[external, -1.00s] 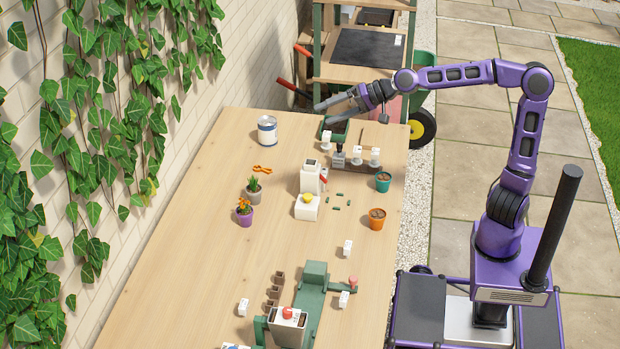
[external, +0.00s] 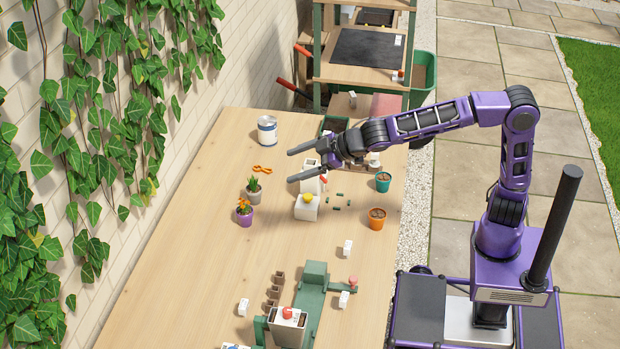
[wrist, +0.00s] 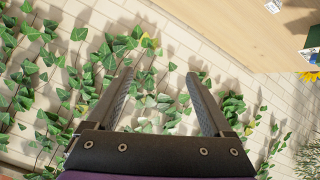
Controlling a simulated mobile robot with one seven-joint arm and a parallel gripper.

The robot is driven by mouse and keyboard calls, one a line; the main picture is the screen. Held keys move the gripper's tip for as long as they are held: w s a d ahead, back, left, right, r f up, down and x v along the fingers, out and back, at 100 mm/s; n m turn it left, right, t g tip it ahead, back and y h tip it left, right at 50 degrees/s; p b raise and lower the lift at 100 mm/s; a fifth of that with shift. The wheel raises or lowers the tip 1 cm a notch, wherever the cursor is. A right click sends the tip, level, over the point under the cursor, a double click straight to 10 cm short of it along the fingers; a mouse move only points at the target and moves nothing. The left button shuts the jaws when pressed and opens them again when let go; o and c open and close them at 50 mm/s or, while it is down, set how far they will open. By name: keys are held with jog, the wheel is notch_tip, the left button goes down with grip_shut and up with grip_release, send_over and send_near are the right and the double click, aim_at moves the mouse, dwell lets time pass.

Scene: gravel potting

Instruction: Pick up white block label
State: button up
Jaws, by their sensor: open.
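Several small white labelled blocks are in the external view. One (external: 347,247) stands on the middle right of the table, one (external: 243,307) near the front left, and one (external: 344,299) beside the green device. Another (external: 352,98) is at the far end, near the shelf. I cannot tell which is the task's. My gripper (external: 290,166) is open and empty above the table, fingers pointing left, apart from these blocks. In the wrist view my gripper (wrist: 160,74) spreads before the ivy wall; a small white labelled item (wrist: 272,6) lies at the top right.
The green device (external: 313,285) is at the front. The table's left middle is clear.

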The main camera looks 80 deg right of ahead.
jog(key=s+a+f+n+h, duration=0.2)
jog(key=a+f+n+h, duration=0.1)
jog(key=a+f+n, duration=0.8)
jog(key=n+t+y, duration=0.2)
jog(key=n+y, duration=0.1)
jog(key=n, duration=1.7)
send_near(248, 300)
jog(key=x, duration=0.4)
jog(key=shift+w+d+f, duration=0.15)
jog(key=shift+w+f, duration=0.05)
jog(key=shift+w, duration=0.05)
jog(key=shift+x, duration=3.1)
jog(key=shift+r, duration=0.1)
grip_shut()
